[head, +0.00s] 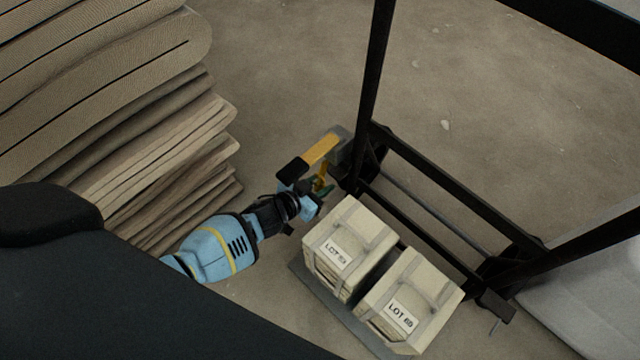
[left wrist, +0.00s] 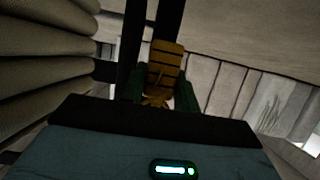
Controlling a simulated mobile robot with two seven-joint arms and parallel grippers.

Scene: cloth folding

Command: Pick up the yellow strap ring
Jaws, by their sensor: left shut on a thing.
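The yellow strap ring (left wrist: 156,98) shows between the green fingers of my left gripper (left wrist: 160,95) in the left wrist view. In the head view my left gripper (head: 322,187) is at the foot of a black frame post, and a small yellow part of the ring (head: 320,174) shows at its fingers. The gripper is shut on the ring; its fingers partly hide it. A wider yellow bar (head: 322,148) with a black end lies just above the gripper in the head view. My right gripper is not in view.
A black metal frame (head: 450,192) stands right of the gripper. Two pale crates (head: 345,240) labelled LOT sit on a dark base below it. Folded brown cloths (head: 150,140) are stacked at the left. The concrete floor (head: 270,70) is open behind.

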